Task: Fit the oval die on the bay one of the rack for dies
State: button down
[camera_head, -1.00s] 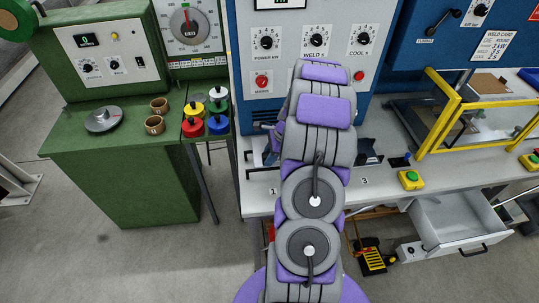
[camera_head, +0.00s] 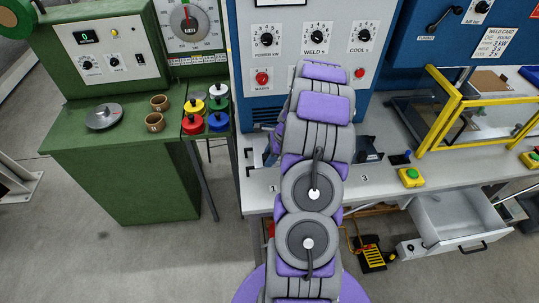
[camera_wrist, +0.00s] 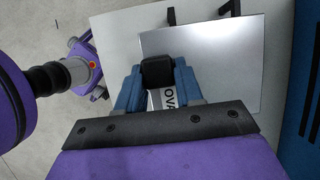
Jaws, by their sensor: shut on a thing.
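In the wrist view my gripper (camera_wrist: 158,88) has its blue fingers shut on a dark block with a white label reading "OVA", the oval die (camera_wrist: 158,72). It is over or against a shiny silver plate (camera_wrist: 215,65); I cannot tell whether they touch. Black brackets (camera_wrist: 230,8) stand at the plate's upper edge. In the head view my arm hides the gripper, the die and the middle of the rack. The number 1 (camera_head: 272,188) marks bay one on the bench front, with a black bracket (camera_head: 248,163) behind it. The number 3 is right of my arm.
A black holder (camera_head: 368,149) stands right of my arm. Farther right are a green button box (camera_head: 411,177), a yellow guard frame (camera_head: 440,112) and an open drawer (camera_head: 458,222). The welder cabinet (camera_head: 262,60) rises behind the bench. A green cabinet (camera_head: 125,150) stands left.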

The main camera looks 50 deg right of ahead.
jog(key=shift+f, duration=2)
jog(key=c, duration=0.6)
grip_release()
jog(key=shift+c, duration=0.2)
jog(key=v, duration=1.7)
jog(key=shift+r, duration=0.15)
